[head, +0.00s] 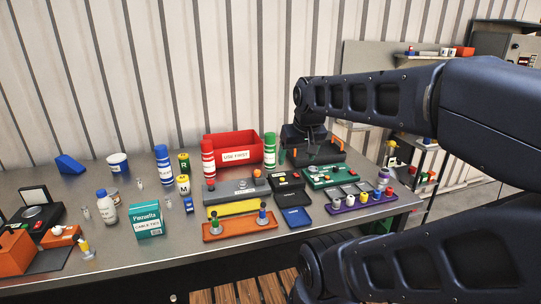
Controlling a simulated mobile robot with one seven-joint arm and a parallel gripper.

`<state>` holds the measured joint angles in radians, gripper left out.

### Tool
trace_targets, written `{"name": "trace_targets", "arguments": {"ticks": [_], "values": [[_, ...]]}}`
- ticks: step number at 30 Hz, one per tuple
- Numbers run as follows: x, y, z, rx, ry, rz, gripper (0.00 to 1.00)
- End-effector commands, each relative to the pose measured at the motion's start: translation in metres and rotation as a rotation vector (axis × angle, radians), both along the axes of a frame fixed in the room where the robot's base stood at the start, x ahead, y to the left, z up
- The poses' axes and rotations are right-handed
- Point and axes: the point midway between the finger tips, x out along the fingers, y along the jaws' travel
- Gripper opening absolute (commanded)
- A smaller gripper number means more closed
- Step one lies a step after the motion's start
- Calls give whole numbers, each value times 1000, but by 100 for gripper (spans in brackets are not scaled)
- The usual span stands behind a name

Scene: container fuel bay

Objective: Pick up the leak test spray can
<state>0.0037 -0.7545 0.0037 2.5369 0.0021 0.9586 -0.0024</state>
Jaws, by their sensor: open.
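Three tall spray cans with white label bands stand upright on the metal bench in the head view: a blue can (162,166), a red can (208,158) and a green can (270,150). Their print is too small to read, so I cannot tell which is the leak test spray can. My gripper (318,152) is open, above the back right of the bench in front of a black tray with orange parts (330,151). It is to the right of the green can and apart from it. The dark fingers are hard to make out against the tray.
A red bin (233,148) stands behind the cans. Coloured trays and fixtures, including an orange one (238,227), fill the front right. Bare bench shows at front centre-left.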

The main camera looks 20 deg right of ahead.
Motion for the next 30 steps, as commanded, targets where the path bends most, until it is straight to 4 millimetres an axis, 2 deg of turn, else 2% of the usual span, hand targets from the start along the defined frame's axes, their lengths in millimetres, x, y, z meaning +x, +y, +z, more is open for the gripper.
{"name": "trace_targets", "arguments": {"ticks": [7, 11, 21, 30], "values": [[4, 0, 2, -12, 2, 16, 76], [21, -2, 9, -68, 14, 97, 76], [109, -11, 32, -323, 86, 507, 76], [193, -18, 36, -518, 168, 894, 76]]}}
